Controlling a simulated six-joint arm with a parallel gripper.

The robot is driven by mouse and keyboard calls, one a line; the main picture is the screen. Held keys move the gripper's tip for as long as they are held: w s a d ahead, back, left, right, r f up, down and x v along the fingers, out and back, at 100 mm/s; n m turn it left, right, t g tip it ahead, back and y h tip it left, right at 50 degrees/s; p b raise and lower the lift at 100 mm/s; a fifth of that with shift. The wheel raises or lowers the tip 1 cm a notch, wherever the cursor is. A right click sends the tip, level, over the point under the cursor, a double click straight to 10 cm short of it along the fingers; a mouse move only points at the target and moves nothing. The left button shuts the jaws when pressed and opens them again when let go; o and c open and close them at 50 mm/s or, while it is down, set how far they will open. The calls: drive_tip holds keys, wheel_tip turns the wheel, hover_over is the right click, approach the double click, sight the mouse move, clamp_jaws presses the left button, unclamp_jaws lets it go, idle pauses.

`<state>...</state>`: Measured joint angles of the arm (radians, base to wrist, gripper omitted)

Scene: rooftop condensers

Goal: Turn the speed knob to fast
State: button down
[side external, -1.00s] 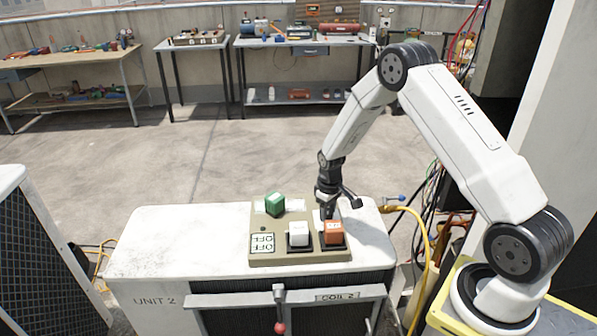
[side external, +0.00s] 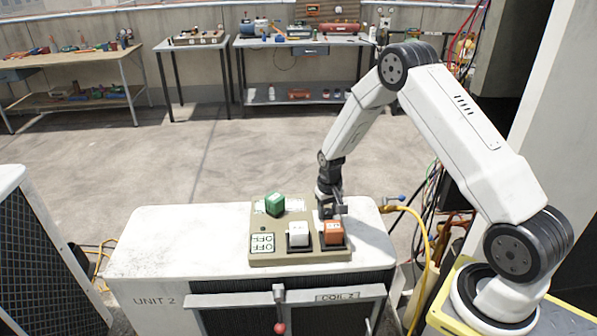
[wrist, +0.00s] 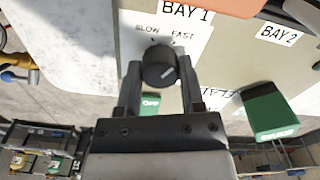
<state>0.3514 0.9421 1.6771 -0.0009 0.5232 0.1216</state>
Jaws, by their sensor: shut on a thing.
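The speed knob (wrist: 159,67) is dark and round with a pale pointer line, between the SLOW and FAST marks in the wrist view. The line slants up to the right, toward the FAST side. My gripper (wrist: 159,70) is shut on the knob, one finger on each side. In the side view, my gripper (side external: 332,212) points down at the right back of the beige control panel (side external: 262,226) and hides the knob.
The panel carries a green block-shaped control (side external: 275,203), a white one (side external: 299,234) and an orange one (side external: 333,231), close to my gripper. The panel sits on the white condenser unit (side external: 180,240), whose left top is clear. A yellow hose (side external: 425,245) runs to the right.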

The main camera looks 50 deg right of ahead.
sight(328, 211)
drive_tip(key=shift+c, duration=1.1)
unclamp_jaws()
drive_tip(key=shift+r, duration=0.1)
drive_tip(key=shift+r, duration=3.85)
drive_tip(key=s+a+r+n+t, duration=0.1)
drive_tip(key=s+a+r, duration=0.3)
drive_tip(key=s+a, duration=0.4)
drive_tip(key=s+a+r+n+t, duration=0.1)
drive_tip(key=s+a+r+n, duration=0.3)
drive_tip(key=s+a, duration=0.4)
drive_tip(key=shift+r+t, duration=0.3)
drive_tip(key=shift+r, duration=0.25)
drive_tip(key=shift+a, duration=0.1)
